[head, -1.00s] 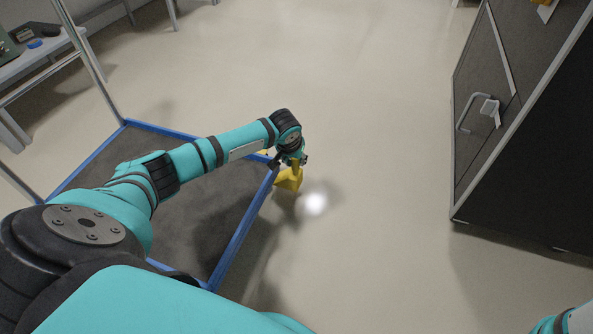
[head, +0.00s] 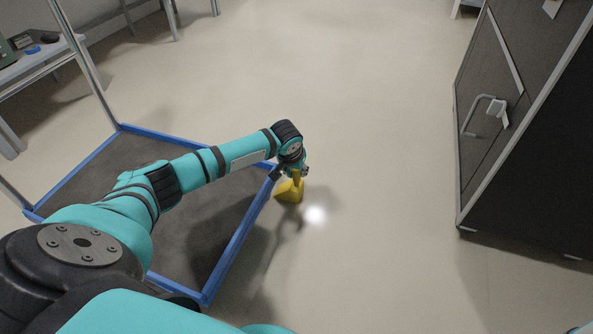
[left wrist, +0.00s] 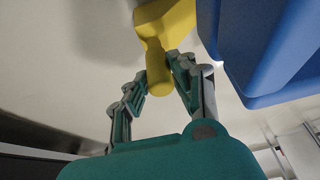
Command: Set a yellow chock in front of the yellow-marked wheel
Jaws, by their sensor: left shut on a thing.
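The yellow chock (head: 289,191) hangs by its handle from my left gripper (head: 292,174), just outside the right corner of the blue-edged cart (head: 240,238). The left gripper points down and is shut on the handle. In the left wrist view the gripper (left wrist: 160,73) has a finger on each side of the handle, and the chock's wider body (left wrist: 166,22) reaches to the top edge. A blue part (left wrist: 262,50) stands close on the right there. I cannot make out the yellow-marked wheel. My right gripper is out of view.
A dark cabinet (head: 530,140) with a handle stands at the right. A table (head: 45,57) with small items is at the upper left. A metal upright (head: 82,62) rises from the cart's far left corner. The floor (head: 385,150) between cart and cabinet is clear.

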